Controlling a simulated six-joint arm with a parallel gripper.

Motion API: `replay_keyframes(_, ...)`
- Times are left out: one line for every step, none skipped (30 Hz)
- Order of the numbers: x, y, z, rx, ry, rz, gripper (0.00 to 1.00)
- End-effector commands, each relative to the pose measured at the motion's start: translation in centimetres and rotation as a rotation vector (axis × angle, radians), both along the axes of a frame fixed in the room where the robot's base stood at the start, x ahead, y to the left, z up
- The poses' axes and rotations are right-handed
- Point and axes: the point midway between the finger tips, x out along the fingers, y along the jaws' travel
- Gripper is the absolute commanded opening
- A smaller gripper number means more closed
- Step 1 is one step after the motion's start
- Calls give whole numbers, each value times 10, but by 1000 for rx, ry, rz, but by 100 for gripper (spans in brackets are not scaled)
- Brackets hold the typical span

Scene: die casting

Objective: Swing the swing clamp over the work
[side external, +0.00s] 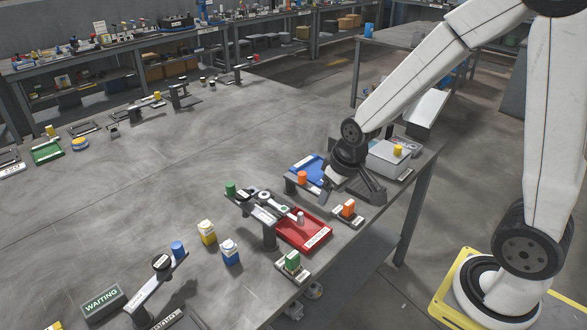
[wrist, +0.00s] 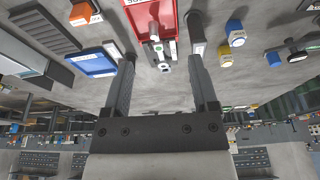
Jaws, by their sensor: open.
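What looks like the swing clamp (side external: 264,209) is a silver arm with round joints on a dark post, beside and partly over the red tray (side external: 318,236) in the side view. I cannot tell for sure that this is the clamp. A small silver piece with green on it (wrist: 158,48) shows by the red tray (wrist: 151,12) in the wrist view, between the lines of my fingers. My gripper (side external: 352,192) is open and empty, to the right of the clamp and apart from it. Its two dark fingers also show spread in the wrist view (wrist: 162,75).
A blue tray (side external: 309,168) and an orange knob (side external: 302,177) are close to my gripper. A block with an orange top (side external: 348,208) and a green one (side external: 292,260) stand near the table edge. Two small jars (side external: 207,232) stand left.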

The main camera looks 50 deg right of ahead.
Motion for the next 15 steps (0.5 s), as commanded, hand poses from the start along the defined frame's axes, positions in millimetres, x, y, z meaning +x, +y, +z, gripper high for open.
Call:
replay_keyframes(16,-7,-3,0,-6,-13,76)
replay_keyframes(24,-11,-4,0,-11,-21,76)
replay_keyframes(36,-17,-6,0,-17,-29,76)
replay_keyframes(45,-22,-8,0,-22,-35,76)
replay_keyframes(53,-26,-9,0,-28,-41,76)
replay_keyframes(64,-32,-12,0,-35,-51,76)
replay_keyframes(72,-37,-14,-1,-40,-56,76)
replay_keyframes(80,-42,-16,-2,-44,-60,76)
replay_keyframes(90,-49,-19,-3,-51,-70,76)
replay_keyframes(98,-55,-22,-3,-56,-76,76)
replay_keyframes(106,-60,-24,-4,-62,-82,76)
replay_keyframes(115,-68,-28,-5,-68,-91,76)
replay_keyframes(122,-73,-31,-6,-73,-96,76)
replay_keyframes(129,-79,-34,-6,-77,-103,76)
replay_keyframes(137,-87,-38,-8,-83,-110,76)
